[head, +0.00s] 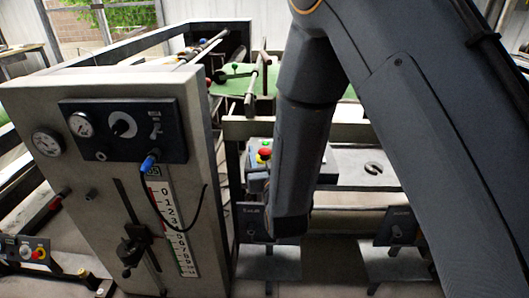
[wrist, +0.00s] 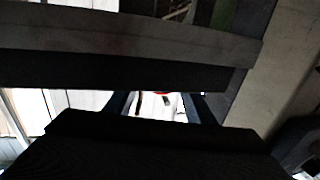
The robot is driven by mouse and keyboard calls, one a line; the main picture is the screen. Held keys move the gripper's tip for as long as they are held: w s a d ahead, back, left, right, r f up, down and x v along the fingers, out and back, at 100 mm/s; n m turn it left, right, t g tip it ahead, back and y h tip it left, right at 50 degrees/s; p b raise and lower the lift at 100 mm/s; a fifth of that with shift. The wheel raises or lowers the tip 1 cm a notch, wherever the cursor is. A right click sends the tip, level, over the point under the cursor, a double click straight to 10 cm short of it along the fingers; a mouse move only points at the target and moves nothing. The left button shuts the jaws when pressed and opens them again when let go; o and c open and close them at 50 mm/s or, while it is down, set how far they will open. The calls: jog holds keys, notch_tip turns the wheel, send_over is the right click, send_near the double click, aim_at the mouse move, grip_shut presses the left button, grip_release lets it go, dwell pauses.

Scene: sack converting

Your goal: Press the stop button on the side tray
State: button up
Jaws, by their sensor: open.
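The box is at the left end of a pale side tray (head: 345,179), and my arm covers part of both. My gripper is hidden behind my arm in the head view. In the wrist view my gripper (wrist: 161,107) is open, its two dark fingers apart with a pale gap between them. No button can be made out clearly there.
A dark horseshoe-shaped piece (head: 373,168) lies on the tray. A tall grey panel (head: 108,190) with gauges, a scale and a cable stands at left. Another small panel (head: 26,252) has a red button. A grey beam (wrist: 130,42) crosses the wrist view close up.

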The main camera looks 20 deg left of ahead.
aim_at(266, 155)
jog(key=shift+b+v, duration=0.5)
jog(key=shift+v, duration=3.4)
